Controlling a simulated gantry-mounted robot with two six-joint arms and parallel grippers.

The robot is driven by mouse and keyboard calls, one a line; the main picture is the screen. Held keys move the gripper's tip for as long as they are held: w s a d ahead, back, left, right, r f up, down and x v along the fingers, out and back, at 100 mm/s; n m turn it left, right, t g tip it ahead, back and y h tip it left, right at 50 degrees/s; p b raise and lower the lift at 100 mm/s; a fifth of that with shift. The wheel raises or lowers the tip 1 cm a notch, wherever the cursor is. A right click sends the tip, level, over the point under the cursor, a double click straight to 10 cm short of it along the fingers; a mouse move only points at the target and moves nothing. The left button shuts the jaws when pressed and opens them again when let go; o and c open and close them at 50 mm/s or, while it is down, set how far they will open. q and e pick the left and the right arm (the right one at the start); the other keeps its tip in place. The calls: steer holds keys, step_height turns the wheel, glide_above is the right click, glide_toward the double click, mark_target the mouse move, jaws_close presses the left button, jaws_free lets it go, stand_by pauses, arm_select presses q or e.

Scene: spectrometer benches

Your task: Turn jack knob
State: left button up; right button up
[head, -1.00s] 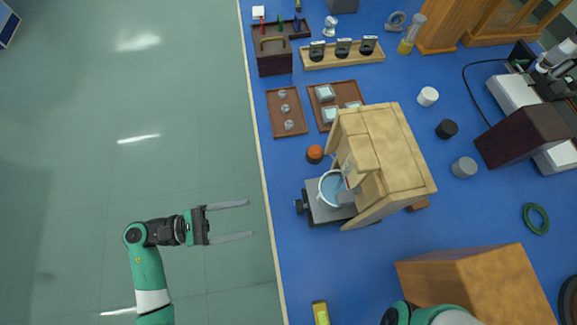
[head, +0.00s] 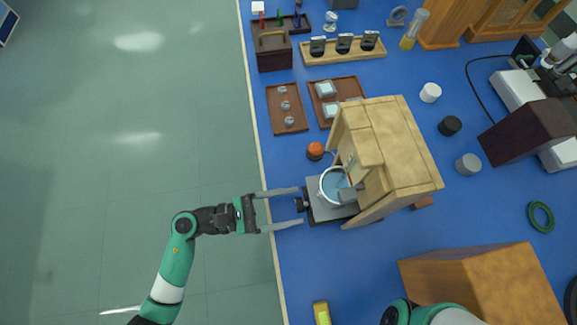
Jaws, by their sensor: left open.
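The jack (head: 318,210) is a dark grey platform on the blue bench near its left edge. Its black knob (head: 300,205) sticks out on the left side. A white-rimmed vessel with bluish contents (head: 334,184) stands on the jack, partly under a wooden housing (head: 395,145). My left gripper (head: 302,207) is open and points right, with one finger above and one below the knob in the picture. Whether the fingers touch it, I cannot tell. My right arm shows only as a green and white link at the bottom; its gripper is out of view.
An orange-topped button (head: 315,151) sits just above the jack. A brown box (head: 470,285) stands at lower right, and a yellow object (head: 321,313) lies near the front edge. Trays with small parts (head: 287,108) lie farther back. Left of the bench is open floor.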

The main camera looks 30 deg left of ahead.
arm_select(q)
jaws_close()
stand_by(0.3)
steer(key=shift+r, duration=0.1)
steer(key=n+p, duration=0.3)
steer(key=shift+r, duration=0.1)
steer(key=n+p, duration=0.2)
steer(key=shift+n, duration=0.4)
steer(key=shift+n+p, duration=0.45)
steer(key=shift+n, duration=0.15)
steer(key=shift+f, duration=0.2)
